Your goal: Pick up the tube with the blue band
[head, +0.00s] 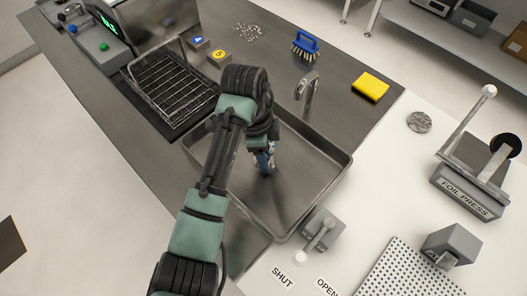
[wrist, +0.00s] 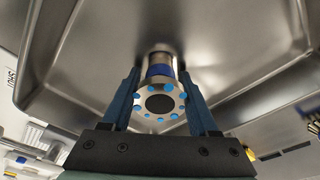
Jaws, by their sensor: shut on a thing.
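The tube with the blue band (wrist: 159,71) is between the fingers of my gripper (wrist: 160,95) in the wrist view. Its round metal flange with a dark centre and several light blue dots faces the camera. The blue band shows just beyond the flange. My gripper (head: 265,160) is shut on the tube and is inside the metal sink basin (head: 318,172) in the head view. There my arm hides most of the tube, and I cannot tell if it touches the basin floor.
The faucet (head: 309,92) stands at the basin's back edge. A blue brush (head: 305,45) and yellow sponge (head: 370,86) lie at the back. A lever valve (head: 322,232) stands near the basin's front right.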

